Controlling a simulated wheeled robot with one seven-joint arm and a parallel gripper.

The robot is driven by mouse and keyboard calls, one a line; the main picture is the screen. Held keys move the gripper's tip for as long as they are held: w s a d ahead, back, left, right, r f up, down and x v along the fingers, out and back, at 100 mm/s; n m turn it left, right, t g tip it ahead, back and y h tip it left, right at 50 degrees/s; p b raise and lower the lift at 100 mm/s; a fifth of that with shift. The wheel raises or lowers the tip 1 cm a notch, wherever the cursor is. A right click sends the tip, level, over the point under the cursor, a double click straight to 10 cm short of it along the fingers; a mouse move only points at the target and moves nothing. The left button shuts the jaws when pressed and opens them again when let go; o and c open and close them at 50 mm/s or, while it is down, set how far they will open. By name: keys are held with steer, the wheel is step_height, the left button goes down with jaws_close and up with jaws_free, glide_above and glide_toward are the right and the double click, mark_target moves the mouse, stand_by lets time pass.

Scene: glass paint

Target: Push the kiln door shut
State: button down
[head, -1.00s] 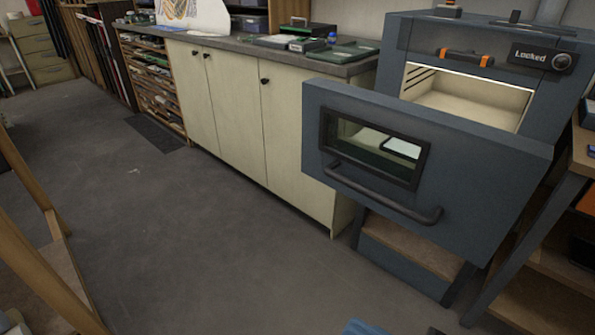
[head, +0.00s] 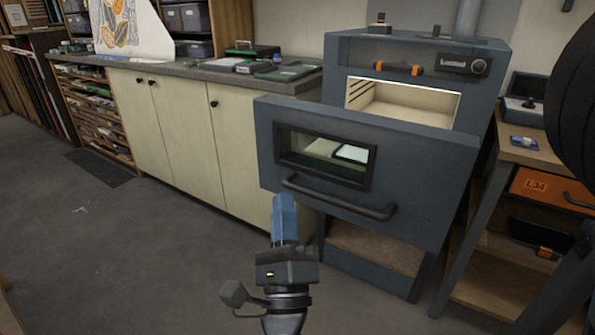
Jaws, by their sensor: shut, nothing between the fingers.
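The kiln (head: 348,53) is a blue-grey box on a stand, with a lit, pale chamber (head: 400,98) showing above its door. The kiln door (head: 425,165) stands open in front of the chamber, its face toward me, with a dark-framed window (head: 283,155) and a dark bar handle (head: 335,200). Through the window a pale panel shows. My gripper (head: 284,200) is shut and empty, in front of the door's lower left part, near the handle's left end. I cannot tell whether it touches the door. The door's hinge side is not clear.
Cream cabinets (head: 180,130) with a grey worktop stand left of the kiln. A wooden shelf unit (head: 525,150) with an orange drawer (head: 555,186) stands close at right. The floor (head: 130,250) at left is clear.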

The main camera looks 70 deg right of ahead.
steer(key=w+d+f+m+g+y, duration=0.2)
steer(key=w+d+m+g, duration=0.25)
steer(key=m+g, duration=0.75)
steer(key=m+g+y+p, duration=0.1)
steer(key=m+y+p, duration=0.25)
steer(key=m, duration=0.25)
glide_toward(306, 163)
steer(key=d, duration=0.4)
steer(key=s+d+b, duration=0.1)
steer(key=d, duration=0.1)
steer(key=shift+s+d, duration=0.1)
steer(key=shift+d, duration=0.25)
steer(key=shift+d+m+g+y, duration=0.1)
steer(key=shift+m+g+y, duration=0.2)
steer(key=shift+g, duration=0.1)
steer(key=b+x, duration=0.2)
steer(key=x, duration=1.1)
steer(key=b+x, duration=0.3)
steer(key=x, duration=1)
steer(key=b+x, duration=0.2)
steer(key=x, duration=1.1)
steer(key=shift+d+r+b, duration=0.2)
steer(key=shift+d+b, duration=0.15)
steer(key=shift+b, duration=0.05)
steer(key=shift+d, duration=0.65)
steer(key=shift+r, duration=0.2)
steer(key=shift+s+d+r, duration=0.1)
steer(key=shift+r, duration=0.05)
